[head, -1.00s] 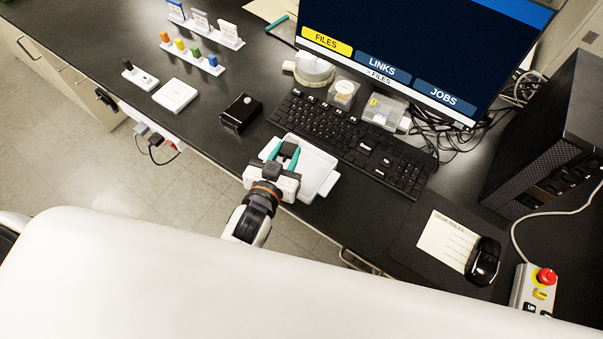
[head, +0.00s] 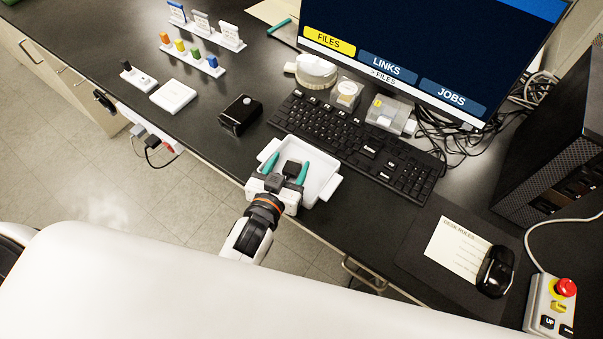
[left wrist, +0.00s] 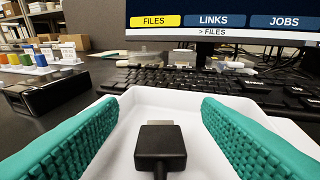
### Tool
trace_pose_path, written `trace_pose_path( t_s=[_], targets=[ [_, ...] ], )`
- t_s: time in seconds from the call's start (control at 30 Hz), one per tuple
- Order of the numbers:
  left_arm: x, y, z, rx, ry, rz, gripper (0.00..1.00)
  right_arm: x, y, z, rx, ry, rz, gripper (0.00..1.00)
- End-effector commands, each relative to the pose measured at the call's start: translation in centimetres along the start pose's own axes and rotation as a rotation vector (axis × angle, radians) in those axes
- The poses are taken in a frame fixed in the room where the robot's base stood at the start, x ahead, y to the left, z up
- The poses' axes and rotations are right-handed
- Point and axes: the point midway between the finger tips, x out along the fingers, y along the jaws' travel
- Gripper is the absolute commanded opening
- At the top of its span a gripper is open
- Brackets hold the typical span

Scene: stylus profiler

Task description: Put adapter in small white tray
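The adapter (head: 292,168) is a small black block. In the left wrist view the adapter (left wrist: 160,148) shows a silver plug end pointing away and a thin black lead toward me. It lies over the floor of the small white tray (head: 325,178), and appears to rest on it. The tray's white walls also show in the left wrist view (left wrist: 225,98). My left gripper (head: 289,160) is open, its teal fingers spread on either side of the adapter with gaps to both sides. My right gripper is not in view.
A black keyboard (head: 350,140) lies just behind the tray, with the monitor (head: 420,50) beyond. A black box (head: 240,115) and a flat white box (head: 173,95) stand to the left. A mouse (head: 495,270) lies at right. The bench's front edge is close to the tray.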

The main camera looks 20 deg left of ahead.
Motion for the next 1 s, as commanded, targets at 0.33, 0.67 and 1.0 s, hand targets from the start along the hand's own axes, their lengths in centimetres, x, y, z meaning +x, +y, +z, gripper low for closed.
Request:
trace_pose_path(
  t_s=[0.33,0.67,1.0],
  targets=[
    [-2.3,0.0,-0.3,-0.001,0.003,0.0,0.59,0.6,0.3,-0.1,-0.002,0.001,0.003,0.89],
    [-8.8,0.0,-0.3,-0.001,0.004,0.0,0.59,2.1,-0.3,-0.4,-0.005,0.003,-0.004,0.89],
    [-11.9,0.0,-0.1,-0.001,0.001,0.0,0.59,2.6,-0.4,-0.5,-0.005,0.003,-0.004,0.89]
  ],
)
